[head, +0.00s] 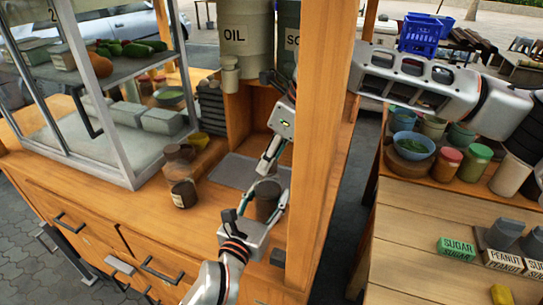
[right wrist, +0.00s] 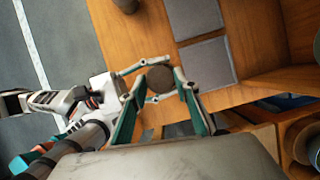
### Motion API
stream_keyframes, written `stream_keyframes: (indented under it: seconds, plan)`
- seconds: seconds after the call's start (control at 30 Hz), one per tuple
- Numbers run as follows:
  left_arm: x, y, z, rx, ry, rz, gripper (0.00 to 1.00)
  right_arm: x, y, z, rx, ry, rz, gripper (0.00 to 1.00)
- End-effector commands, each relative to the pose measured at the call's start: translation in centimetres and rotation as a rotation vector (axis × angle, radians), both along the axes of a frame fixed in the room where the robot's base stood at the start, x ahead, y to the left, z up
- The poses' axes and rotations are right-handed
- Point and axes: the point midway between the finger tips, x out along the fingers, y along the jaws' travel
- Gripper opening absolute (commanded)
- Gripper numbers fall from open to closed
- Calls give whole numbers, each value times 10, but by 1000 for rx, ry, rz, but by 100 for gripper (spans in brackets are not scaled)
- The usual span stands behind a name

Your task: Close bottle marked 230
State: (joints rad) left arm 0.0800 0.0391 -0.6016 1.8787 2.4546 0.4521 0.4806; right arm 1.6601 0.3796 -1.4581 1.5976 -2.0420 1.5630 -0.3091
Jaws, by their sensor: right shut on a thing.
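A dark brown bottle (head: 267,205) stands on the wooden counter, in front of the grey mat; no number is readable on it. My left gripper (head: 264,208) has its fingers on either side of the bottle; whether they press on it I cannot tell. My right gripper (head: 272,160) reaches down from behind the wooden post, its fingers at the bottle's top. In the right wrist view, a round brown top (right wrist: 160,79) sits between the right gripper's green fingers (right wrist: 158,85), which are shut on it. Whether that top is a separate lid, seated or apart, I cannot tell.
Brown jars (head: 182,188) stand left of the grey mat (head: 240,171). The glass case (head: 128,165) is further left. The wooden post (head: 322,140) hides part of my right arm. An OIL canister (head: 246,45) stands behind. Bare counter lies at the front left.

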Motion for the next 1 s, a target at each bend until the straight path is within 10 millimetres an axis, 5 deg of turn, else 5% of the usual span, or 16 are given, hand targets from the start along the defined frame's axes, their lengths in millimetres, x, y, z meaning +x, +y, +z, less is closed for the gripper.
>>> stream_keyframes:
  seconds: [0.43, 0.87, 0.93, 1.0]
  plan:
    - [0, 1, -1, 0, 2, 1, 0, -3, 4, 1, 1, -4, -607, 24]
    - [0, 1, -1, 0, 2, 1, 0, -4, 4, 0, 6, -2, -691, 24]
    - [0, 1, -1, 0, 2, 1, 0, -4, 4, 0, 6, -2, -691, 46]
    - [0, 1, -1, 0, 2, 1, 0, -4, 4, 0, 6, -2, -690, 47]
